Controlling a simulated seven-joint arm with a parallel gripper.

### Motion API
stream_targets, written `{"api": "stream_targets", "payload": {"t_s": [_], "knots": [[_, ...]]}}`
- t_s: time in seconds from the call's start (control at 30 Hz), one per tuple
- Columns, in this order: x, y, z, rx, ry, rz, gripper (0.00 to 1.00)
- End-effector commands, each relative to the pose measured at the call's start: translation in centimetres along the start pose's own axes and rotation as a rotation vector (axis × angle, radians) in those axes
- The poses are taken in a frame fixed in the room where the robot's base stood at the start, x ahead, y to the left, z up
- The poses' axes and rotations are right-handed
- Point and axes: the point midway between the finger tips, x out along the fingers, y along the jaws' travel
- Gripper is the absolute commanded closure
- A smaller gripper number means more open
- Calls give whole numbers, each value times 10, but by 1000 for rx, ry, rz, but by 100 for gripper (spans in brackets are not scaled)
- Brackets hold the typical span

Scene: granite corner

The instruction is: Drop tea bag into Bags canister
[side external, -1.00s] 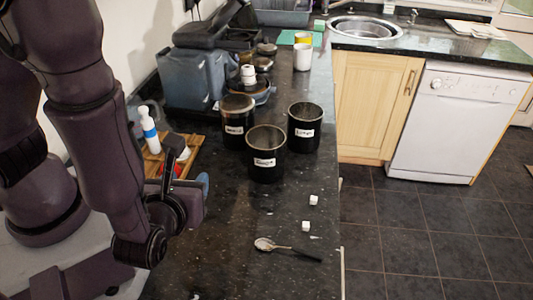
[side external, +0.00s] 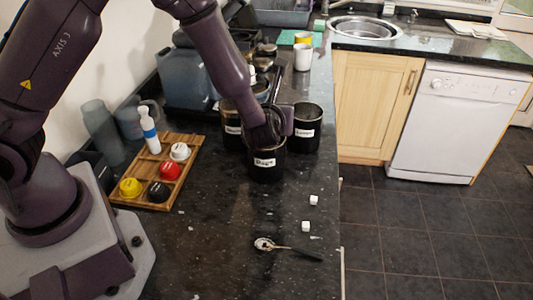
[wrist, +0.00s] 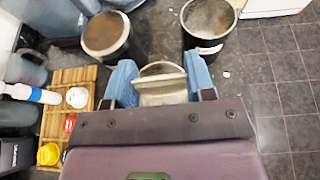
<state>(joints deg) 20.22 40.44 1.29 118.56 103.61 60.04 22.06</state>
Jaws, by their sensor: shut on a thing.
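My gripper (wrist: 160,78) has blue fingers and is shut on a pale beige tea bag (wrist: 163,92). In the side view my gripper (side external: 272,128) is at the mouth of the front black canister (side external: 266,174), whose white label seems to read Bags. The gripper hides most of this canister's opening there, and the tea bag cannot be seen. In the wrist view the tea bag covers most of a round rim (wrist: 162,67) below it. I cannot tell how far the bag is above or inside the rim.
Two more labelled black canisters stand close behind, one right (side external: 305,132) and one left (side external: 231,138). A wooden rack (side external: 189,184) with coloured capsules and a white bottle (side external: 149,132) is at left. A spoon (side external: 287,248) and two white cubes (side external: 313,200) lie in front.

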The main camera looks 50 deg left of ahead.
Motion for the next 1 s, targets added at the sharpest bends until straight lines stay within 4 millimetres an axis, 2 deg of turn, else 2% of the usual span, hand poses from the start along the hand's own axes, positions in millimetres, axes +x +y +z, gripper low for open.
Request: {"api": "stream_targets", "payload": {"t_s": [0.2, 0.4, 0.8, 0.83, 0.93, 1.0], "knots": [[10, 0, -26, 2, 3, 2, 72], [17, 0, -43, -1, 2, 3, 72], [19, 0, -48, -3, 1, 2, 72], [19, 0, -48, -3, 1, 2, 46], [19, 0, -48, -3, 1, 2, 23], [19, 0, -48, -3, 1, 2, 21]]}}
